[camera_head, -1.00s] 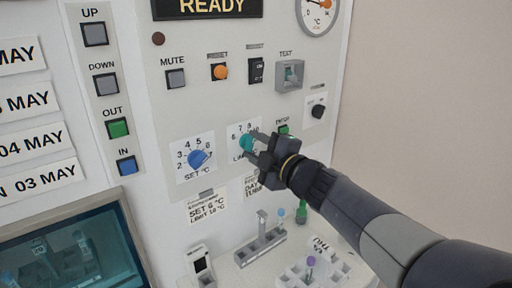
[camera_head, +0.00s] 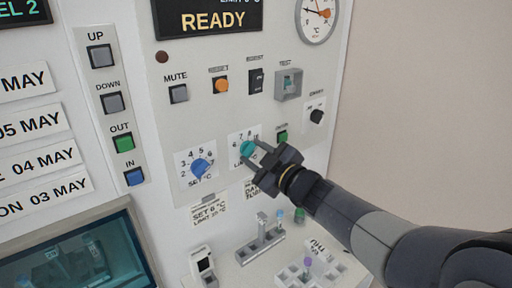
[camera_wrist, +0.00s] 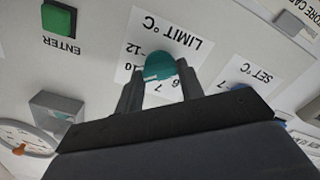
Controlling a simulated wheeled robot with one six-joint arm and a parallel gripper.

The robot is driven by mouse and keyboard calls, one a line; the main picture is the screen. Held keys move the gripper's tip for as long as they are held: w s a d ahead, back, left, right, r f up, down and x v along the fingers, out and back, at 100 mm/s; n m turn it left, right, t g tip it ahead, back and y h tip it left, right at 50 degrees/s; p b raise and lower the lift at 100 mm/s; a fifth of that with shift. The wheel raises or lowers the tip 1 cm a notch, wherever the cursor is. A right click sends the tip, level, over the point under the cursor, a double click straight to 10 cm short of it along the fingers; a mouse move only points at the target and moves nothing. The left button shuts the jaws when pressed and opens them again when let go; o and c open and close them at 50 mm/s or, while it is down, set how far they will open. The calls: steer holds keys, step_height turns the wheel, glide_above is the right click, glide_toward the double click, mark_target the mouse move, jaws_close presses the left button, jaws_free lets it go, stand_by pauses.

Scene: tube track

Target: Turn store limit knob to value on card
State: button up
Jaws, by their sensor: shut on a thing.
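The teal limit knob (camera_head: 247,148) sits on a white dial plate marked LIMIT on the panel. It also shows in the wrist view (camera_wrist: 160,66), between my fingers. My gripper (camera_head: 254,154) is shut on this knob, with one finger on each side; in the wrist view my gripper (camera_wrist: 160,88) hides part of the dial numbers. The card (camera_head: 209,211) below the dials reads SET 6 °C, with a limit line beneath it that is small and hard to read. The knob's exact pointer value cannot be told.
The blue set knob (camera_head: 201,168) is just left of the limit knob. A green button (camera_head: 282,136) is close on the right, marked ENTER in the wrist view. A grey tube holder (camera_head: 262,243) and a white rack (camera_head: 318,268) stand on the shelf below.

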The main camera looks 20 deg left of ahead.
steer(key=shift+m+p, duration=0.45)
steer(key=shift+m, duration=0.35)
steer(key=shift+f, duration=0.1)
steer(key=o, duration=1)
steer(key=shift+d, duration=0.1)
steer(key=b+v, duration=0.1)
steer(key=v, duration=0.9)
steer(key=shift+s+d+b, duration=0.2)
steer(key=shift+d+b, duration=0.1)
steer(key=shift+b, duration=0.1)
